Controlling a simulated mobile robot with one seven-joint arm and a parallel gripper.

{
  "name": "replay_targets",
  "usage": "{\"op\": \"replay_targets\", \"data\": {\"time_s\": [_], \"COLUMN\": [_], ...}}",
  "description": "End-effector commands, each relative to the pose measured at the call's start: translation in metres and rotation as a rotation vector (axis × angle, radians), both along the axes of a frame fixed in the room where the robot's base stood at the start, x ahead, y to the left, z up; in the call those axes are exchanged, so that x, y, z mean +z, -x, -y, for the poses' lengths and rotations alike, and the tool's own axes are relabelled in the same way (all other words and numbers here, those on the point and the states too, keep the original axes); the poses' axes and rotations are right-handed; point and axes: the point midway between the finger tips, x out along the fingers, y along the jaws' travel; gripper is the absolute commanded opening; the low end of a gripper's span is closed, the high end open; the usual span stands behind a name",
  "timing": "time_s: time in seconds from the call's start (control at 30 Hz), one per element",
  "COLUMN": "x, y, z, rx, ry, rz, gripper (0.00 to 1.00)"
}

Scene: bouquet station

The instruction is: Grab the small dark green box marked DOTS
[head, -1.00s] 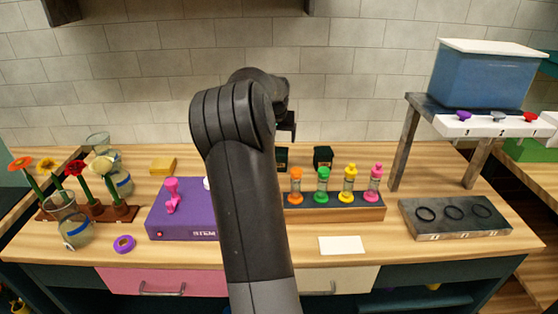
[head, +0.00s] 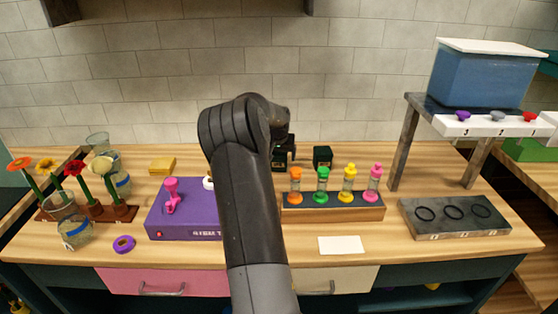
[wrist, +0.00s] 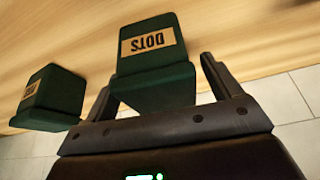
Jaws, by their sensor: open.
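The dark green box marked DOTS (wrist: 152,64) is in the middle of the wrist view, its tan label upside down. My gripper (wrist: 160,78) is open, with one finger to each side of this box; I cannot tell whether either touches it. In the head view my gripper (head: 284,150) is low over the back of the counter, and the DOTS box is mostly hidden behind it. A second dark green box (wrist: 52,95) stands to the left in the wrist view, its label too small to read. It also shows right of my gripper in the head view (head: 322,156).
A rack with several colored timers (head: 335,206) stands in front of the boxes. A purple device (head: 185,215) is to the left, and a yellow block (head: 162,165) is behind it. The tiled wall (head: 350,120) rises behind the counter.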

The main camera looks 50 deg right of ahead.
Motion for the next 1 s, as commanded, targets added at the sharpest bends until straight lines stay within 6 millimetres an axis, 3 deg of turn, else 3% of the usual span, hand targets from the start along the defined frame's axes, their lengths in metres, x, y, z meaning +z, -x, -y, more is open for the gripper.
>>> {"op": "replay_targets", "data": {"time_s": [0.13, 0.73, 1.0], "x": [0.0007, 0.0009, 0.0023], "y": [0.0000, -0.0001, -0.0002], "z": [0.0000, -0.0001, 0.0000], "rx": [0.000, 0.000, 0.000], "ry": [0.001, 0.001, 0.002], "rz": [0.001, 0.001, 0.001], "gripper": [0.84, 0.35, 0.34]}}
